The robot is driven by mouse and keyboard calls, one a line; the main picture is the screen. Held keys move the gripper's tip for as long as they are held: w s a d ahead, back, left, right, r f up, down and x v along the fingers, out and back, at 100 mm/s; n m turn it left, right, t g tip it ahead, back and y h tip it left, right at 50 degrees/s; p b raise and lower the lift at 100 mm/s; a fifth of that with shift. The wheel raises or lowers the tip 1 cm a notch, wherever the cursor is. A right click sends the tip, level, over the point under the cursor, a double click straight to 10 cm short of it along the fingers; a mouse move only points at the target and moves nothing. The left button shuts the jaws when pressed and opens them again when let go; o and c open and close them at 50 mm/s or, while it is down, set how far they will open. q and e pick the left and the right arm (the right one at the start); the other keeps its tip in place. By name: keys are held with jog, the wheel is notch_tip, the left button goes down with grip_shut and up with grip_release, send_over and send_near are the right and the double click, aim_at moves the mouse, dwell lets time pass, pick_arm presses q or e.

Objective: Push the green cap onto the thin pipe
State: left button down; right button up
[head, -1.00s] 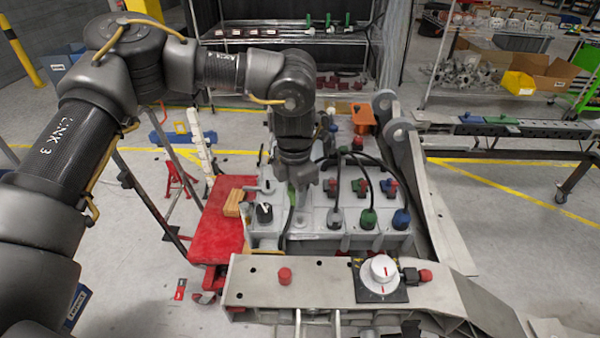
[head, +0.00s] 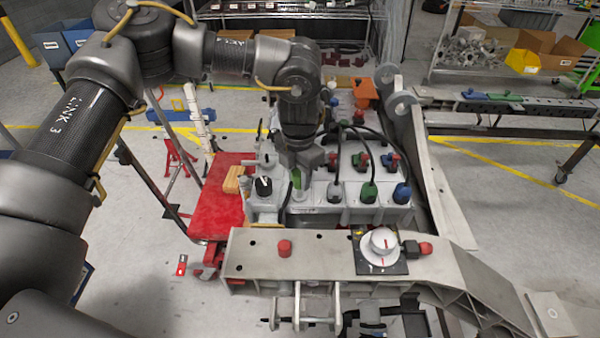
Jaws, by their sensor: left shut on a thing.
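My left gripper (head: 302,163) points down over the left part of the grey fixture box (head: 320,211), among its fittings. It is shut on a small green piece, the green cap (head: 296,179), which shows just below and left of the fingers. The fingers hide part of the cap. I cannot make out the thin pipe clearly; the gripper and cap cover that spot, so I cannot tell whether cap and pipe touch. My right gripper is not in view.
Right of the gripper stand a green connector (head: 368,192) and a blue connector (head: 401,193) with black cables. A black knob (head: 264,186) is to the left. A metal beam (head: 330,255) with a white dial (head: 383,242) crosses in front. A red cart (head: 218,205) stands left.

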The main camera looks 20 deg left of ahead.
aim_at(299, 185)
pick_arm(q)
jog(key=shift+f+p, duration=0.1)
jog(key=shift+p, duration=0.3)
dwell(0.5)
jog(key=shift+f, duration=0.1)
jog(key=shift+f+b, duration=0.55)
jog(key=shift+f, duration=0.4)
jog(key=shift+f+b, duration=0.3)
jog(key=shift+f, duration=0.25)
jog(key=c, duration=1)
grip_release()
jog(key=shift+o, duration=0.2)
jog(key=shift+r, duration=0.1)
